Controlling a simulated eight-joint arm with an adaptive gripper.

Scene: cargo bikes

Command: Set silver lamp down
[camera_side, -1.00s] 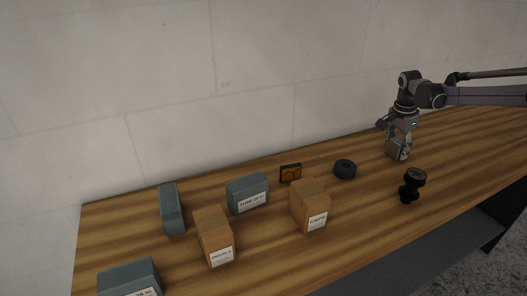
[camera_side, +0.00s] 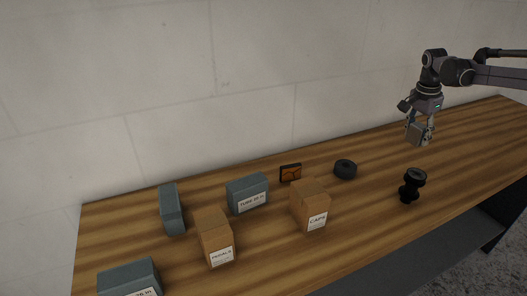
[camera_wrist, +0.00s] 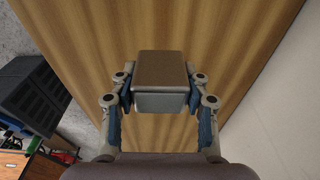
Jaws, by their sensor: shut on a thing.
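The silver lamp (camera_side: 419,134) is a small grey box-shaped thing held between the fingers of my gripper (camera_side: 419,122). In the side view it hangs above the right part of the wooden table (camera_side: 465,145), clear of the top. In the wrist view the lamp (camera_wrist: 161,82) fills the space between the two fingers of my gripper (camera_wrist: 161,100), which press on its left and right sides. Bare table boards show beyond it.
A black spool-shaped part (camera_side: 411,186) stands below the lamp, near the front edge. A dark ring (camera_side: 345,169), an orange-faced block (camera_side: 291,173), a CAPS box (camera_side: 309,205), a blue-grey box (camera_side: 247,194) and several other boxes lie further left. The table's right part is clear.

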